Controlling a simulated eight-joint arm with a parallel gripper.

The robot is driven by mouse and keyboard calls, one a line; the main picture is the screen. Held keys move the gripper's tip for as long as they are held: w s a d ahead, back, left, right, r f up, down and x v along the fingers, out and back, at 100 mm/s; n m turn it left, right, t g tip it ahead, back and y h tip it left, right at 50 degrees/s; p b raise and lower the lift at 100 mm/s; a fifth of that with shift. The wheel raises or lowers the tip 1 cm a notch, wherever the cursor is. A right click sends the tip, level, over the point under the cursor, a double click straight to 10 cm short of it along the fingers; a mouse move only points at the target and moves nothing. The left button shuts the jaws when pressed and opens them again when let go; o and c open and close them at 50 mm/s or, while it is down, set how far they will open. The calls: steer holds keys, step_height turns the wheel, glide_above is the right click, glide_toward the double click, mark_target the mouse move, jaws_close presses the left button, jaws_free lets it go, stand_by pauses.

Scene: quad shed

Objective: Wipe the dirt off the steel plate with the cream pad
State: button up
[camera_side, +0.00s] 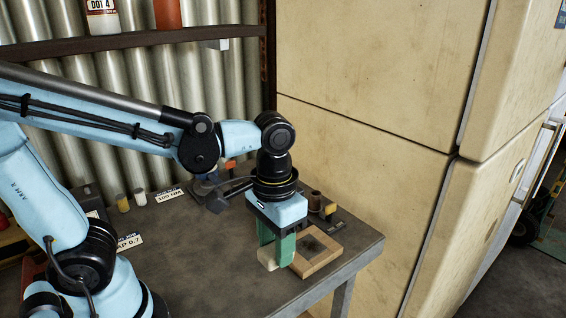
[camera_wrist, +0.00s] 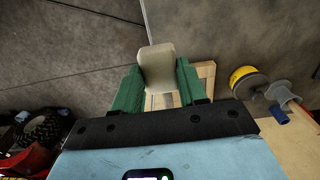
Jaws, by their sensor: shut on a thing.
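My gripper (camera_side: 279,251) is shut on the cream pad (camera_side: 267,258), which hangs between the green fingers. The pad also shows in the wrist view (camera_wrist: 157,66), held between the fingertips of my gripper (camera_wrist: 158,80). The steel plate (camera_side: 318,247) lies in a light wooden frame (camera_side: 327,259) on the bench, just right of my gripper in the side view. A dark patch shows on the plate. In the wrist view the frame (camera_wrist: 206,75) is partly hidden behind the pad and fingers. I cannot tell whether the pad touches the frame or bench.
A yellow-banded roll (camera_wrist: 247,80) and small items stand behind the frame. A large cream cabinet (camera_side: 365,60) rises behind the bench's right end. A shelf (camera_side: 130,40) with bottles runs along the corrugated wall.

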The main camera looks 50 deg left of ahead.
steer(key=w+a+f, duration=0.1)
steer(key=w+a, duration=0.4)
steer(key=w, duration=0.5)
glide_above(299, 253)
steer(key=shift+s+f, duration=0.1)
steer(key=shift+f, duration=3.1)
steer(key=shift+w+f, duration=0.2)
steer(key=shift+f, duration=0.9)
steer(key=shift+w+r, duration=0.15)
steer(key=shift+w, duration=0.65)
steer(key=shift+c, duration=0.4)
steer(key=shift+w, duration=2.25)
steer(key=shift+s, duration=3.15)
step_height(299, 253, up, 2)
steer(key=shift+s, duration=0.15)
step_height(299, 253, up, 6)
